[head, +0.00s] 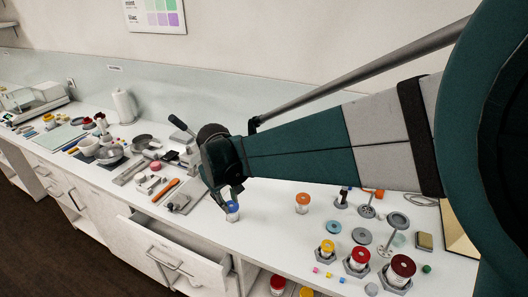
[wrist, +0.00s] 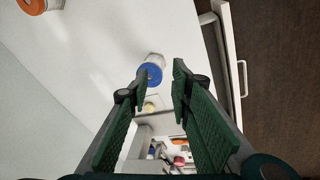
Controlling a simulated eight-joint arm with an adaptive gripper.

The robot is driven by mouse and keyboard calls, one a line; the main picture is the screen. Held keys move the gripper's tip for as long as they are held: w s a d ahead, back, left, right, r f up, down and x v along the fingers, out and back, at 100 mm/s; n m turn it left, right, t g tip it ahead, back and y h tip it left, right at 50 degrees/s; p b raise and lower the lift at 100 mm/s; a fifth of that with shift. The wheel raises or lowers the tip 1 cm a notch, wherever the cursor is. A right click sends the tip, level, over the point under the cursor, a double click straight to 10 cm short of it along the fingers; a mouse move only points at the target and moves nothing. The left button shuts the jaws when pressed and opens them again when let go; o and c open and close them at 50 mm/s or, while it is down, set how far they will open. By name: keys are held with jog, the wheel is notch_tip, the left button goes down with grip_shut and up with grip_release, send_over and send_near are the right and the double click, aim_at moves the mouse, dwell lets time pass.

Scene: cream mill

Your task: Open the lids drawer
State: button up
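A white drawer (head: 205,265) under the counter is pulled out at the lower middle of the head view, with a bar handle (head: 165,258) on its front. Its edge shows at the right of the wrist view, with its handle (wrist: 243,78). I cannot read any label saying it is the lids drawer. My gripper (head: 228,196) is over the counter, apart from that handle. In the wrist view my gripper (wrist: 160,78) is open, its fingers apart. A small jar with a blue lid (head: 232,207) stands by the fingertips; whether they touch is unclear.
More drawers and cupboards with handles (head: 75,199) line the counter to the left. A jar with an orange lid (head: 302,201) stands to the right of the blue one. Several red- and yellow-lidded jars and discs crowd the right counter. Tools and bowls (head: 108,155) fill the left.

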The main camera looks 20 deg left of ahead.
jog(key=s+a+f+n, duration=0.1)
jog(key=s+a+f, duration=0.35)
jog(key=a, duration=0.25)
jog(key=s+a+f+n, duration=0.2)
jog(key=s+a+f, duration=0.25)
jog(key=a, duration=0.25)
jog(key=n+h+b, duration=0.1)
jog(key=n, duration=0.1)
send_near(159, 261)
jog(key=shift+w+r, duration=0.15)
jog(key=shift+w, duration=0.1)
jog(key=shift+b+x, duration=0.45)
jog(key=shift+x, duration=3.5)
jog(key=shift+s, duration=0.1)
grip_shut()
